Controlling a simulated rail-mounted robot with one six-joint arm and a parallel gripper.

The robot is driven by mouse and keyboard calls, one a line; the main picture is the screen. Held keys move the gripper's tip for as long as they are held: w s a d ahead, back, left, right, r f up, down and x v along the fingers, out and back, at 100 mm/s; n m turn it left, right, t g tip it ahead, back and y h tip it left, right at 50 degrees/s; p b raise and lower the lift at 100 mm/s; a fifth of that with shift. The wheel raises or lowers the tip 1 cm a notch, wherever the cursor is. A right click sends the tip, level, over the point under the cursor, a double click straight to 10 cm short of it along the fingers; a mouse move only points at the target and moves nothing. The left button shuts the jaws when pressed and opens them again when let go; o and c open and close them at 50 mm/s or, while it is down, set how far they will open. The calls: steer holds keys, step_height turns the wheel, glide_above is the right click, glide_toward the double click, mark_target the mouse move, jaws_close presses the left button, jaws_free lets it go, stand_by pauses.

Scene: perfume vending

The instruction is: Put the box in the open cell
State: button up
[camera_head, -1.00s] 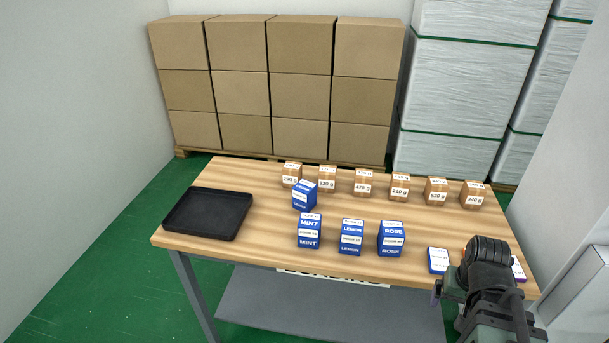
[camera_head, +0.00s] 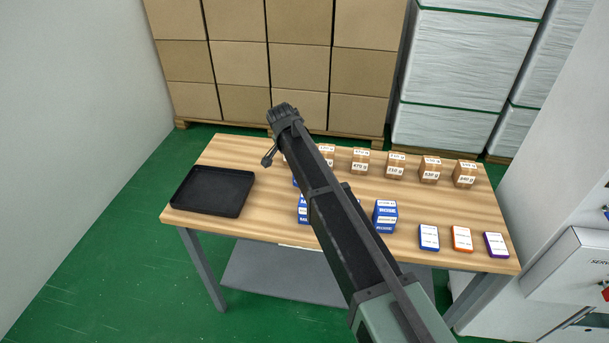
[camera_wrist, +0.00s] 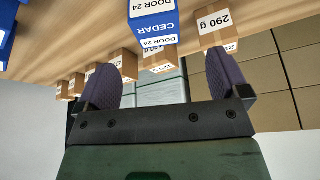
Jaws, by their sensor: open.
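A blue CEDAR box marked DOOR 24 (camera_wrist: 152,22) shows upside down at the top of the wrist view. In the head view it is almost wholly hidden behind my arm. Other blue boxes stand in front: one at the left (camera_head: 303,211), partly covered by my arm, and a ROSE-position box (camera_head: 385,216) right of the arm. My gripper (camera_wrist: 163,84) is open, with two dark padded fingers and nothing between them. The CEDAR box lies beyond the fingertips, apart from them. No open cell shows in either view.
A black tray (camera_head: 212,192) sits on the table's left end. Brown weight boxes (camera_head: 395,166) line the back edge; a 290 g one (camera_wrist: 215,22) is near the CEDAR box. Flat blue (camera_head: 429,237), orange (camera_head: 461,239) and purple (camera_head: 496,245) packs lie front right. A white cabinet (camera_head: 582,272) is at right.

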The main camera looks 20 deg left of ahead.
steer(key=b+x, duration=0.5)
steer(key=x, duration=0.1)
steer(key=shift+s+f, duration=0.1)
steer(key=shift+d, duration=0.1)
steer(key=b+x, duration=0.5)
steer(key=shift+d, duration=0.1)
steer(key=shift+r, duration=0.25)
steer(key=c, duration=1.1)
steer(key=shift+c, duration=0.2)
steer(key=shift+r+p, duration=0.1)
steer(key=shift+p, duration=0.2)
step_height(320, 180, up, 20)
steer(key=p, duration=1.9)
steer(key=shift+f+p, duration=0.2)
steer(key=shift+p, duration=0.1)
